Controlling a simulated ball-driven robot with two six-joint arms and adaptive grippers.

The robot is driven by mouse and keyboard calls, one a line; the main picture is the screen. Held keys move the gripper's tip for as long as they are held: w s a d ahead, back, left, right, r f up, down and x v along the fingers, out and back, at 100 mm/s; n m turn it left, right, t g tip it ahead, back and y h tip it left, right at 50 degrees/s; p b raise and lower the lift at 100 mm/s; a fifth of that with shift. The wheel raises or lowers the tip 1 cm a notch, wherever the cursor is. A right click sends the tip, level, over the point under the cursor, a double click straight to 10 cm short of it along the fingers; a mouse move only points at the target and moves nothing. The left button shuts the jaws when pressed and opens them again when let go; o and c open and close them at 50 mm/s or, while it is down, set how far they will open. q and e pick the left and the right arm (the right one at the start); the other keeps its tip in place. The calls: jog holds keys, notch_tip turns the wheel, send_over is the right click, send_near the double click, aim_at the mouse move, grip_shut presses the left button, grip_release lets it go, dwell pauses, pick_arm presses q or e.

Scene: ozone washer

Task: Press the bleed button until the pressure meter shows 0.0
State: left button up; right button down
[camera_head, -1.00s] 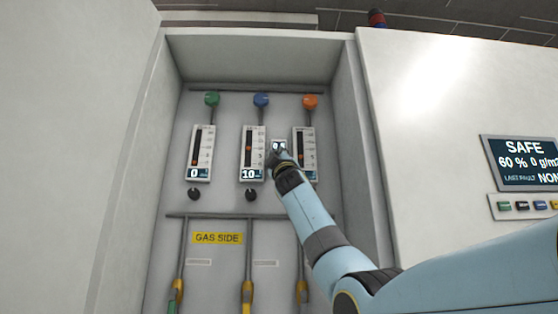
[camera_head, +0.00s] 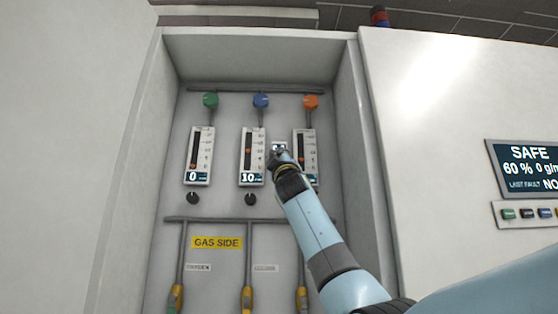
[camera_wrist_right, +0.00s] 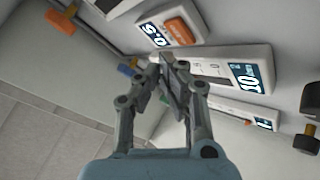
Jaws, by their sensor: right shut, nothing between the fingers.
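A small pressure meter box (camera_head: 279,146) sits on the cabinet's back panel between the middle and right flow meters. In the wrist view its box (camera_wrist_right: 168,28) carries a dark display (camera_wrist_right: 154,34) that seems to read 0.5, though it is tilted and hard to read. An orange button (camera_wrist_right: 181,31) is beside that display. My right gripper (camera_head: 278,155) is in front of the box's lower part. In the wrist view its fingertips (camera_wrist_right: 166,62) are together and empty, just below the box. They look apart from the orange button. My left gripper is out of view.
Three flow meters hang on the panel: left (camera_head: 199,157), middle (camera_head: 252,157) reading 10, and right (camera_head: 305,150), partly hidden by my arm. Green (camera_head: 210,100), blue (camera_head: 261,101) and orange (camera_head: 311,102) knobs sit above. Cabinet side walls (camera_head: 350,140) flank the recess.

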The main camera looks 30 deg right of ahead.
jog(key=s+a+p, duration=0.2)
jog(key=s, duration=0.1)
jog(key=shift+s, duration=0.2)
dwell(0.8)
